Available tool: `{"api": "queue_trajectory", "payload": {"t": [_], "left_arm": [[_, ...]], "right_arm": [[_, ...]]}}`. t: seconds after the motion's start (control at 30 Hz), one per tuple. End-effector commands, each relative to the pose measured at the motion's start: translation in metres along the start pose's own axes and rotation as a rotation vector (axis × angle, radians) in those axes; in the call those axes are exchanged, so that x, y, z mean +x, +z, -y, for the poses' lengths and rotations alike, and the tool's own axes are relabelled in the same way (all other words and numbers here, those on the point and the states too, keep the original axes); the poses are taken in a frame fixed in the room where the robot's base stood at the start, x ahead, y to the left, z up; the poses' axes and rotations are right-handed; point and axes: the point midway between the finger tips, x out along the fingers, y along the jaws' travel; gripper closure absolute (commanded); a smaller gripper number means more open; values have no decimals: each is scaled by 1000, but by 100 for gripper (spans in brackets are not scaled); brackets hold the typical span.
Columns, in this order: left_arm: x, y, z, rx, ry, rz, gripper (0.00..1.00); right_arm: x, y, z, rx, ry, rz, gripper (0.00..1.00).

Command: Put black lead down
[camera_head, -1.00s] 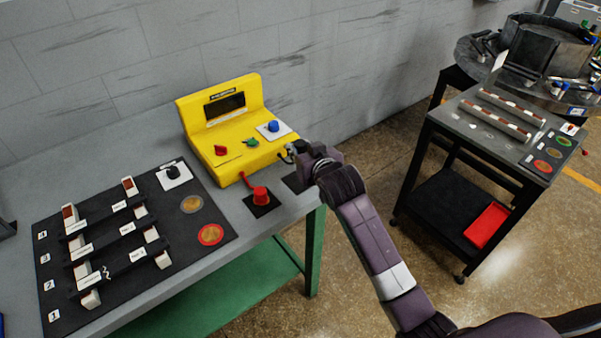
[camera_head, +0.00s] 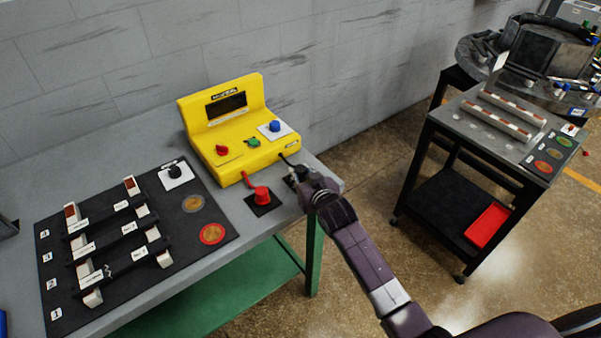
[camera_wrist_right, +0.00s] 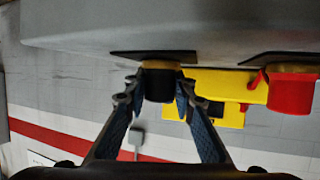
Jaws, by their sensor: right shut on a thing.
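The yellow meter (camera_head: 222,130) stands on the grey bench, with leads running from its front. The red lead (camera_head: 262,195) stands upright on a black pad in front of it. My right gripper (camera_head: 298,178) is at the bench's right front corner, to the right of the red lead. In the right wrist view, which shows the bench upside down, my right gripper (camera_wrist_right: 158,97) is shut around the black lead (camera_wrist_right: 158,86). The lead's brass-coloured end is at a black pad (camera_wrist_right: 125,55); it appears to touch it. My left gripper is out of view.
A black mat (camera_head: 120,290) with several sample bars on holders lies on the left of the bench. A grey wall is behind. A dark cart (camera_head: 445,125) with bars on top and a red tray (camera_head: 486,225) below stands to the right, across a floor gap.

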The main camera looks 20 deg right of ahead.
Motion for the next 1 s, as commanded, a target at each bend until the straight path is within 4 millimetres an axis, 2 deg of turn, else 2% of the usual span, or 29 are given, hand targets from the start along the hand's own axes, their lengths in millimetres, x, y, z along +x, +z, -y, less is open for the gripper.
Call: {"api": "queue_trajectory", "payload": {"t": [0.03,0.07,0.2,0.53,0.63,0.77,1.0], "left_arm": [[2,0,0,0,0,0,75],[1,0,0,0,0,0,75],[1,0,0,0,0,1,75],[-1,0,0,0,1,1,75],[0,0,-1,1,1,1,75],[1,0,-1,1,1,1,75],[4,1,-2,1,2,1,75]], "right_arm": [[1,2,0,0,0,-1,100],[1,2,0,0,0,0,74],[1,2,0,0,0,1,59],[-1,-2,0,0,0,-1,59],[-7,-1,0,0,0,0,59],[-25,0,0,0,0,-1,59],[-71,0,0,-1,0,0,59]]}}
